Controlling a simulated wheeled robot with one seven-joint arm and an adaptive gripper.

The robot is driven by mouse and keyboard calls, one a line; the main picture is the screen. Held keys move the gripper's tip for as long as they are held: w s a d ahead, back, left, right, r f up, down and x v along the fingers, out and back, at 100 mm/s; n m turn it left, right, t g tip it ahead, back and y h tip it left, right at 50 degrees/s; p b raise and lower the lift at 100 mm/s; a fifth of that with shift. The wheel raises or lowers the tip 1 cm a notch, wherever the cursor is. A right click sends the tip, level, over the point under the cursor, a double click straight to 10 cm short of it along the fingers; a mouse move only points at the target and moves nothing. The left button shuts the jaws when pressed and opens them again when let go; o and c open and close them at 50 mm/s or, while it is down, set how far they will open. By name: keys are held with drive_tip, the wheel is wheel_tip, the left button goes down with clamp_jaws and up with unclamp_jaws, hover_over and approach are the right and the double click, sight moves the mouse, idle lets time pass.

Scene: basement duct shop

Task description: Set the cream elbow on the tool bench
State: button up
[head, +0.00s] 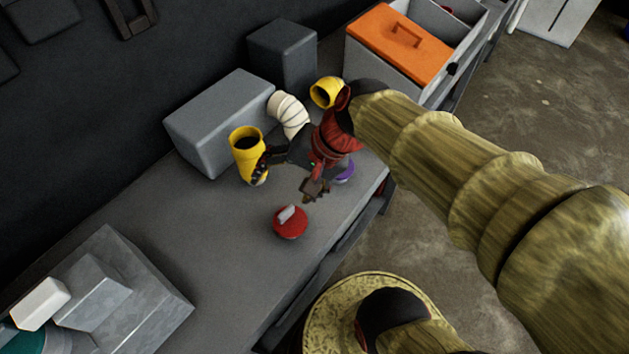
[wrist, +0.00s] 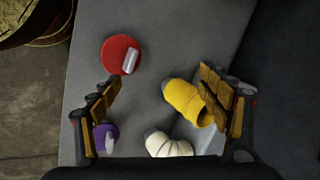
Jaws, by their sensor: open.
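The cream elbow (head: 288,112) is a ribbed, bent pipe piece on the long grey bench (head: 215,235), beside a grey block. In the wrist view the cream elbow (wrist: 170,146) shows at the bottom edge, partly hidden by my gripper's palm. My gripper (head: 288,176) is open with nothing held, over the bench on the near side of the elbow.
A red disc with a pale handle (head: 290,223) lies in front of my gripper. A purple piece (head: 345,173) is partly hidden by my wrist. Another yellow piece (head: 326,92), a grey block (head: 220,120), a dark box (head: 283,55) and an orange-lidded bin (head: 398,45) stand farther back.

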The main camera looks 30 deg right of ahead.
drive_tip(key=s+d+r+n+t+h, duration=0.1)
drive_tip(key=s+d+r+n+h, duration=0.2)
drive_tip(key=n, duration=0.5)
drive_tip(key=shift+s+d+r+n+h, duration=0.4)
drive_tip(key=shift+s+r+h, duration=0.2)
drive_tip(key=shift+s, duration=0.65)
